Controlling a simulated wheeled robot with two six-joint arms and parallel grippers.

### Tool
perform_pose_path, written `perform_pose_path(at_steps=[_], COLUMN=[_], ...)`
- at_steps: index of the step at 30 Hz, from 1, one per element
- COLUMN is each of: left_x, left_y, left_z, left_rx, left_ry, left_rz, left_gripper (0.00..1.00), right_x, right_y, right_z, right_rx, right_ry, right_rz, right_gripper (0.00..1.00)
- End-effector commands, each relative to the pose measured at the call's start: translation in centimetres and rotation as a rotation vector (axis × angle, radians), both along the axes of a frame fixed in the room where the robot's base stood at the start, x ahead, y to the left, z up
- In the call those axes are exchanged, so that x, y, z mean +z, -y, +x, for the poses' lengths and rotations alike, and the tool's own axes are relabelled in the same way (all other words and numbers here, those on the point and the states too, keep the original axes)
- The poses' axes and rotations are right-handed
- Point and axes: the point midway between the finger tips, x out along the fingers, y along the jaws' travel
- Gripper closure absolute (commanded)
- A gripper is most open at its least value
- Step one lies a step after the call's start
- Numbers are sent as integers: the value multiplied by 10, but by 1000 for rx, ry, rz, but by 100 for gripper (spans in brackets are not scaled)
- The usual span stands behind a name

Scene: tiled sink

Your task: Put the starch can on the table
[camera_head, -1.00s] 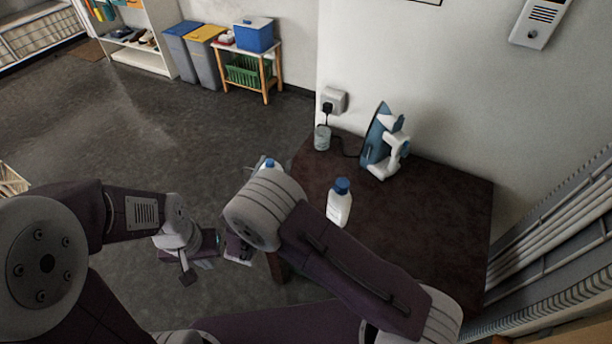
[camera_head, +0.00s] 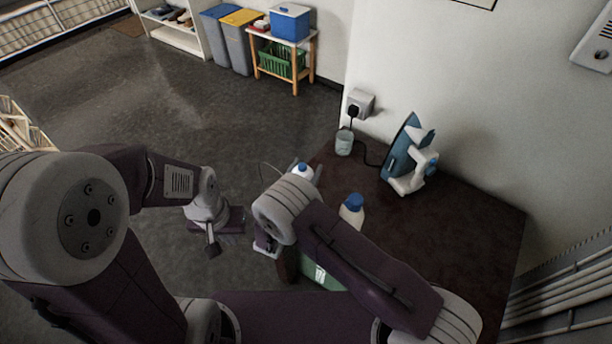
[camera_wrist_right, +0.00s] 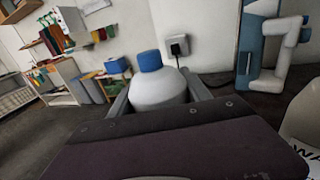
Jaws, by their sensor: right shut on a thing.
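A white bottle-like container with a blue cap (camera_wrist_right: 160,90) stands between the fingers of my right gripper (camera_wrist_right: 158,98) in the right wrist view. The gripper is shut on it, and I take it for the starch can, though no label shows. In the head view its blue-capped top (camera_head: 302,171) shows beyond my right forearm, by the table's left edge. The forearm hides the right fingers there. The dark brown table (camera_head: 455,225) is at the right. My left gripper (camera_head: 212,240) hangs over the floor at the left, away from the table; its jaws are unclear.
Another white bottle with a blue cap (camera_head: 352,209) stands on the table, partly behind my right arm. The table's right part is bare. A green object (camera_head: 320,276) shows under my arm.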

Motion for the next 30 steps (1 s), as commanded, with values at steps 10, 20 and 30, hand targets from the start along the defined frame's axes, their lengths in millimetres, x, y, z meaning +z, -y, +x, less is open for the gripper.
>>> perform_pose_path(at_steps=[10, 20, 30], left_x=[-2, -6, -3], left_y=[0, 0, 0], left_z=[0, 0, 0], left_rx=[0, 0, 0], left_ry=[0, 0, 0], left_rz=[0, 0, 0], left_gripper=[100, 100, 100], right_x=[-23, -27, -24], right_y=[0, 0, -3], right_z=[0, 0, -5], right_rx=[0, 0, 4], right_ry=[3, 0, -1], right_rz=[1, 1, 0], right_gripper=[100, 22, 22])
